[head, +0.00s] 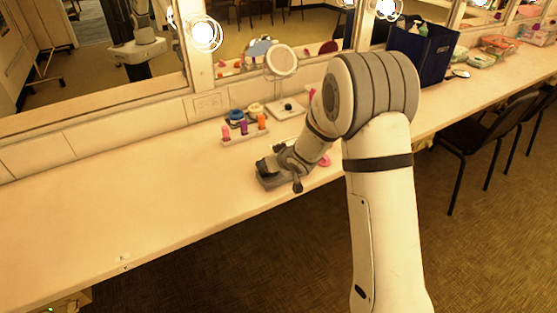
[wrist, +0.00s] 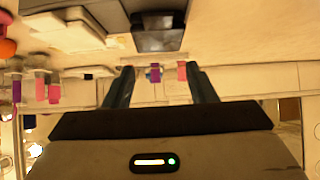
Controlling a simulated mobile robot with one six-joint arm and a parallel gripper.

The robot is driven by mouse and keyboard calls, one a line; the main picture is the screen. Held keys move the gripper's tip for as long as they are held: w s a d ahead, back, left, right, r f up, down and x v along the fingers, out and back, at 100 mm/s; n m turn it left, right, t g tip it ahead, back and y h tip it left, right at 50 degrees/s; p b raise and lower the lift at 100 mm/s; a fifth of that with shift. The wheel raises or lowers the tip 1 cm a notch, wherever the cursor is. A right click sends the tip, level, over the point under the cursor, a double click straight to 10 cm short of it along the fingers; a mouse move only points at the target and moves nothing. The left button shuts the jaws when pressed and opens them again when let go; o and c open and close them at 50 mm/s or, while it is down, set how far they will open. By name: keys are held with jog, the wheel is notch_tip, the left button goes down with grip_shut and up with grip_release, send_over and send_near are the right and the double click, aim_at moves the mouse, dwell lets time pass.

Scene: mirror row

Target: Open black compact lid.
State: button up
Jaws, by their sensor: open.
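A dark, square-faced object (wrist: 158,38) that looks like the black compact shows at the top of the wrist view, against a grey slab-like thing (wrist: 95,12). I cannot tell whether its lid is open. My gripper (wrist: 160,68) is open, its two fingers apart and nothing seen between them; the dark object appears beyond the fingertips, apart from them. In the head view my gripper (head: 264,168) is low over the counter near its front edge, and the compact cannot be made out clearly there.
The long counter (head: 110,215) is clear at left. Behind my gripper stand a rack with purple (head: 244,127) and orange (head: 262,121) lipsticks and a round mirror (head: 282,62). A dark blue bag (head: 422,52) is at back right. Black chairs (head: 480,130) stand along the front.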

jog(key=v, duration=0.7)
jog(key=shift+s+d+r+p, duration=0.15)
jog(key=shift+s+r+p, duration=0.1)
jog(key=shift+r+p, duration=0.1)
